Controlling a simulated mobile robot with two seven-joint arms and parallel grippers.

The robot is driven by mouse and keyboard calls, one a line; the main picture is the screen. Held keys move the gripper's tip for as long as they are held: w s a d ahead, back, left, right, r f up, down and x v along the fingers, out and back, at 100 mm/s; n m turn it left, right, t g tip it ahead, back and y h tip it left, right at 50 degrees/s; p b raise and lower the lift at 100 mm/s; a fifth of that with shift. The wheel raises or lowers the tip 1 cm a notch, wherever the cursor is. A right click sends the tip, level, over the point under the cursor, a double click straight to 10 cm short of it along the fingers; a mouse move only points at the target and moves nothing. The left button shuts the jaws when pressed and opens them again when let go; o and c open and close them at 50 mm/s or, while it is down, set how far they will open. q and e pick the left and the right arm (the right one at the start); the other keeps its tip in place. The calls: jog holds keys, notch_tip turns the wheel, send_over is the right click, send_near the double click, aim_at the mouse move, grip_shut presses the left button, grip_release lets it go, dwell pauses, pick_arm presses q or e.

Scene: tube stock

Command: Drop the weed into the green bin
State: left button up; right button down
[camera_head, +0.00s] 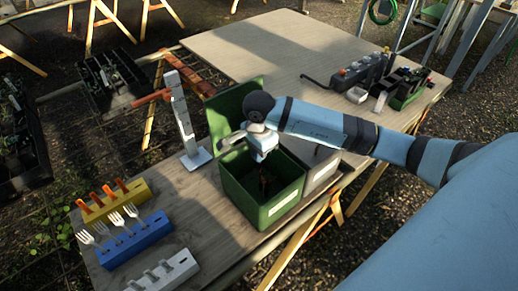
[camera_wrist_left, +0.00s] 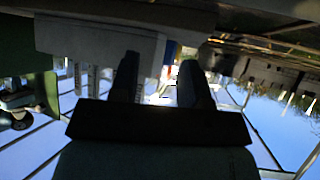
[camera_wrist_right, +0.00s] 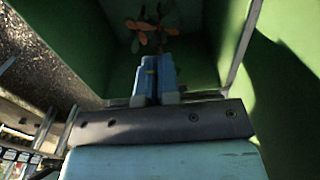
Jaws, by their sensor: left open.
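The green bin (camera_head: 258,206) stands on the wooden table with its lid (camera_head: 232,108) raised at the back. My right gripper (camera_head: 264,155) is over the bin's opening, pointing down. In the right wrist view my right gripper (camera_wrist_right: 156,62) has its fingers close together on the weed's stem. The weed (camera_wrist_right: 153,27), with reddish and green leaves, extends beyond the fingertips against the green bin walls. It also shows dimly inside the bin in the head view (camera_head: 265,184). My left gripper (camera_wrist_left: 160,82) is open and empty in the left wrist view; it is outside the head view.
A grey bin (camera_head: 318,170) stands right beside the green one. A white stand (camera_head: 183,120) with an orange arm is to its left. Yellow (camera_head: 122,202), blue (camera_head: 136,240) and grey (camera_head: 164,275) racks fill the front left. The table's back middle is clear.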

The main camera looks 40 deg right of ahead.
pick_arm(q)
jog(key=shift+f, duration=0.1)
pick_arm(e)
jog(key=c, duration=1.3)
grip_release()
pick_arm(q)
jog(key=shift+f+b, duration=0.25)
jog(key=shift+b, duration=0.1)
pick_arm(e)
notch_tip(320, 180, up, 14)
jog(key=shift+f, duration=0.1)
jog(key=shift+a, duration=0.1)
